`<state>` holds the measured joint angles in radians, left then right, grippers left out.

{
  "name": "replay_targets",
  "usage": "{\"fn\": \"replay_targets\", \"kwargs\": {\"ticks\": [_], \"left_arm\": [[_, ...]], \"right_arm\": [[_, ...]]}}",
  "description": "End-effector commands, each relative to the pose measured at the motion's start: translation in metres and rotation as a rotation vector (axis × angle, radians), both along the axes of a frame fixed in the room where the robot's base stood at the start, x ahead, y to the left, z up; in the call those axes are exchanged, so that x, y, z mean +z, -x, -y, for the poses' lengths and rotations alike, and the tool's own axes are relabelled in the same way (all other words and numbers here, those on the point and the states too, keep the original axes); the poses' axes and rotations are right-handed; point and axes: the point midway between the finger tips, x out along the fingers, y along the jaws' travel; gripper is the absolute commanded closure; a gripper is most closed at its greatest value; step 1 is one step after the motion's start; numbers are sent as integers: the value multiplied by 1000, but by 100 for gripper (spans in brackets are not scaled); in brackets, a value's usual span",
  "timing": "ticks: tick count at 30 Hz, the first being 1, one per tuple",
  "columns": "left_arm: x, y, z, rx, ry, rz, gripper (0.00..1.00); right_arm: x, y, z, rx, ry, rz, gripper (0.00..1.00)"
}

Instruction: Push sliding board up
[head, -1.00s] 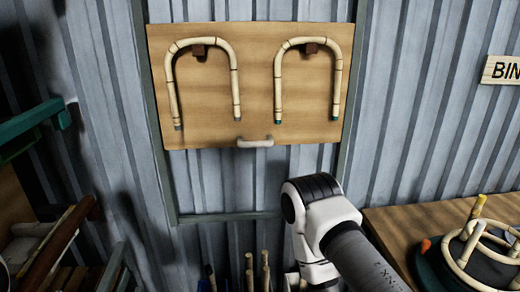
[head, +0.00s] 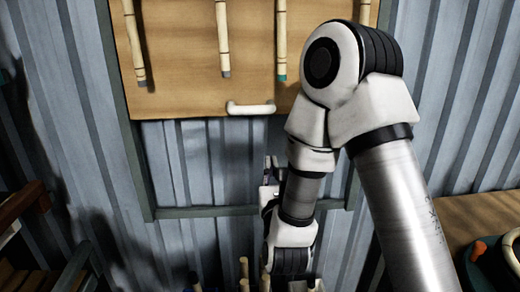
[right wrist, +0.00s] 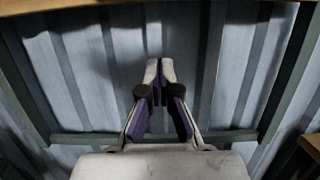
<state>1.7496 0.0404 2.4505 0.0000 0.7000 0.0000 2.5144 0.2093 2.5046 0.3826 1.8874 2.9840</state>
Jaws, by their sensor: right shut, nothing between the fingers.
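The sliding board (head: 180,85) is a flat wooden panel in a green-grey frame (head: 225,211) on the corrugated wall, with bare wall between its lower edge and the frame's bottom bar. A pale handle (head: 250,108) sits at its lower edge. Bent rattan canes (head: 223,40) hang on the board, their tops cut off by the view. My right gripper (head: 271,163) points up below the handle, apart from it. In the right wrist view the gripper's tips (right wrist: 160,68) are together and empty, below the board's lower edge (right wrist: 60,6). My left gripper is not in view.
A wooden table (head: 450,210) with a dark green round thing (head: 490,262) stands at the right. Several upright cane pieces (head: 244,270) stand at the bottom middle. Wooden and green racks show at the left. The wall below the board is clear.

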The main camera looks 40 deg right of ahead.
Motion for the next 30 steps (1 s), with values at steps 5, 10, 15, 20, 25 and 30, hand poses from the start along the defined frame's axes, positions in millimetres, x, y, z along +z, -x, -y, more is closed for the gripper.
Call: {"fn": "replay_targets", "kwargs": {"ticks": [5,10,15,20,25,30], "left_arm": [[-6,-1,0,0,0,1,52],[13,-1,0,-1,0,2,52],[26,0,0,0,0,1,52],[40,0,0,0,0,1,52],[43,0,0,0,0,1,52],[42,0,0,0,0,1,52]], "right_arm": [[5,-18,12,-3,-4,3,100],[20,-48,30,-2,-2,-2,100],[29,-79,49,-2,-1,-2,100],[56,-81,50,1,1,-3,100],[65,-81,49,1,1,-5,100],[65,-81,49,1,2,-6,100]]}}
